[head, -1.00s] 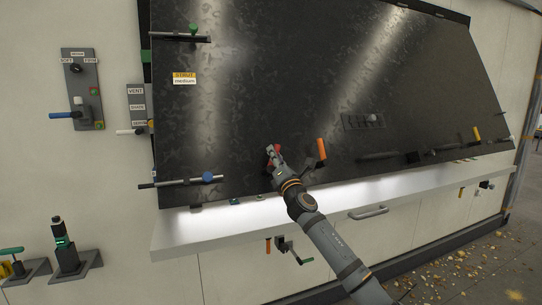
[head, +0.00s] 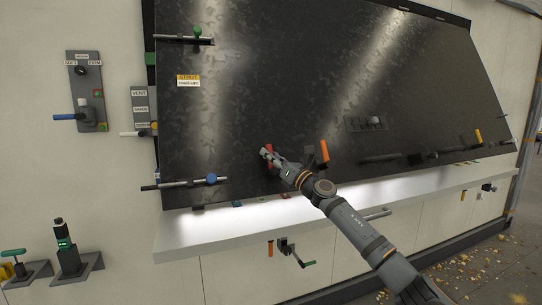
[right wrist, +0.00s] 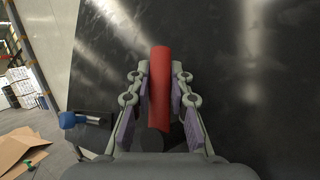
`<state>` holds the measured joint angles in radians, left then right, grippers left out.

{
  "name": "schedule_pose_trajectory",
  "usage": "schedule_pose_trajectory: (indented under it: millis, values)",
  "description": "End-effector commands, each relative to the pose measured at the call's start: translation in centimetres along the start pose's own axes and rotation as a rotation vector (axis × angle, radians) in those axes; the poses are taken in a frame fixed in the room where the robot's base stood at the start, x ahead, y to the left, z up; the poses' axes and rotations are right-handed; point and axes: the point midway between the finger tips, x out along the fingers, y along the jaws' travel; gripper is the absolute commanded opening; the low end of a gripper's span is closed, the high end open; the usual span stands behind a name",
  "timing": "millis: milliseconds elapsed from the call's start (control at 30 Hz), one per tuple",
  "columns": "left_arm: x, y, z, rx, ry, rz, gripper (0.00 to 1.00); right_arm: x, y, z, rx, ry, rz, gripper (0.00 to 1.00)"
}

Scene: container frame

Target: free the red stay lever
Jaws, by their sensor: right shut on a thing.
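The red stay lever (head: 269,149) is on the lower left part of the black panel (head: 260,90). In the right wrist view the red lever (right wrist: 160,85) lies between the two finger pads and runs along the middle of the picture. My right gripper (head: 268,155) is shut on it; in the right wrist view its fingers (right wrist: 159,95) are on both sides of the lever. The lever's base is partly hidden by the gripper. My left gripper is not in view.
A blue-knobbed bar (head: 211,180) is left of the gripper and an orange lever (head: 324,151) close on its right. A white ledge (head: 205,230) runs below the panel. A green-knobbed bar (head: 197,33) is at the upper left.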

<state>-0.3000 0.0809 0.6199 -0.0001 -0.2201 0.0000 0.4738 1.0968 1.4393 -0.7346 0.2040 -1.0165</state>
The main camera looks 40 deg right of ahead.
Motion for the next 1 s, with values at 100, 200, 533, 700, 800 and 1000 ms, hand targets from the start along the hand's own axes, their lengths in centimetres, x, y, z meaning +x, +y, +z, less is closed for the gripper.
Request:
schedule_pose_trajectory:
  millis: [100, 200, 533, 700, 800, 1000]
  values:
    - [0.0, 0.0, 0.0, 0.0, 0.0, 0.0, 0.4, 0.0, 0.1, -0.2, -0.004, 0.005, 0.004, 0.0]
    - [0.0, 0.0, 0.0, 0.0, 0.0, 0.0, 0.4, 0.0, 0.1, -0.2, -0.004, 0.005, 0.004, 0.0]
    - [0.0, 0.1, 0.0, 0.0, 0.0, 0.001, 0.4, 0.0, 0.1, -0.2, -0.004, 0.004, 0.003, 0.43]
    - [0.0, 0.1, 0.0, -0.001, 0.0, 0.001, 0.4, 0.0, 0.0, -0.1, -0.003, 0.003, 0.003, 0.43]
    - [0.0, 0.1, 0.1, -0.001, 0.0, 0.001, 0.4, 0.0, 0.1, 0.0, -0.003, 0.002, 0.002, 0.43]
    - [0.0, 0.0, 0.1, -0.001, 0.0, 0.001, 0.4, 0.5, 0.4, 1.1, -0.005, -0.001, 0.006, 0.43]
